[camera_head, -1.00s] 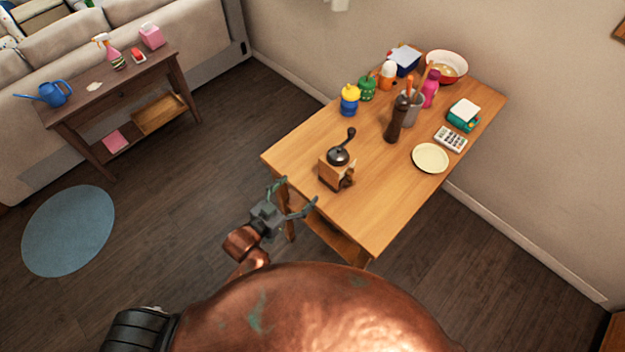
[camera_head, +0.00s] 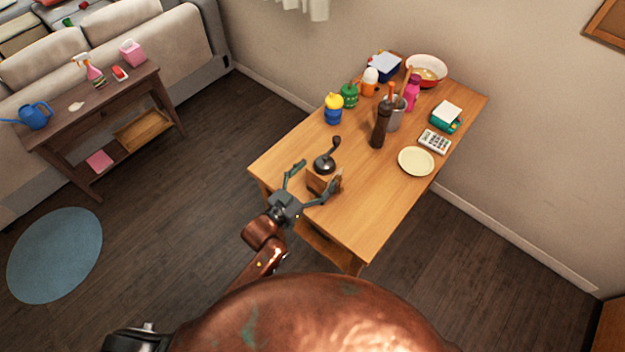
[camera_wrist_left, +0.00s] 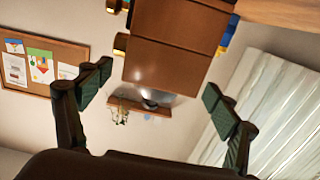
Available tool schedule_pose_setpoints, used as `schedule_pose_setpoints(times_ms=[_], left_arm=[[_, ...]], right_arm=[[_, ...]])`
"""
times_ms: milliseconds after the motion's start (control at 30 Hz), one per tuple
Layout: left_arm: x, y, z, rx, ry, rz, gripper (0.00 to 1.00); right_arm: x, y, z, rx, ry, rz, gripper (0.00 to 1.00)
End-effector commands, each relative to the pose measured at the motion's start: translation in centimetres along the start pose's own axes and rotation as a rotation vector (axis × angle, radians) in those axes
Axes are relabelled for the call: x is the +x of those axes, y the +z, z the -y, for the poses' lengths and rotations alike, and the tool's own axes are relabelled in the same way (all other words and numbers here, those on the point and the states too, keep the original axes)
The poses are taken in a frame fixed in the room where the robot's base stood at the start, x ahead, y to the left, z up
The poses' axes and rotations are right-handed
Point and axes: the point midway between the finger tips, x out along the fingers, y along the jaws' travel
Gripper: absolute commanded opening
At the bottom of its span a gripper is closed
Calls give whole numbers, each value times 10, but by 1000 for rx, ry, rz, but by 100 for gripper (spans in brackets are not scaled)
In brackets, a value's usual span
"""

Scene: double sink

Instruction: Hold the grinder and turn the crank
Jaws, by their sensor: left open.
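The grinder stands upright near the front-left edge of the wooden table (camera_head: 385,200). It has a wooden box body (camera_head: 318,186), a dark metal dome (camera_head: 324,163) and a crank (camera_head: 336,144) with a dark knob pointing up and back. My left gripper (camera_head: 308,182) is open, its fingers spread on either side of the wooden body. In the left wrist view, the body (camera_wrist_left: 168,65) is between and beyond the two open fingers (camera_wrist_left: 155,92), with clear gaps at both sides. The gripper partly hides the body in the head view. My right gripper is not in view.
A dark pepper mill (camera_head: 380,126), a grey utensil pot (camera_head: 394,118) and a blue-yellow jar (camera_head: 334,110) stand behind the grinder. A cream plate (camera_head: 416,161) and a calculator (camera_head: 434,141) lie to the right. The table's front-right part is clear.

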Motion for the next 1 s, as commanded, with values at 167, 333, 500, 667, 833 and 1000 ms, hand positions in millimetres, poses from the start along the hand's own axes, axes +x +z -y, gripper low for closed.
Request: schedule_pose_setpoints(times_ms=[167,333,500,667,833,1000], left_arm=[[1,0,0,0,0,0,83],[1,0,0,0,0,0,75],[0,0,0,0,0,0,63],[0,0,0,0,0,0,52],[0,0,0,0,0,0,41],[0,0,0,0,0,0,29]], right_arm=[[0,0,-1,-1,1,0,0],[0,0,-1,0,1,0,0],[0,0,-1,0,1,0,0],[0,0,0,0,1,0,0],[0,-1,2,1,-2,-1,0],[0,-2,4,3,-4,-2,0]])
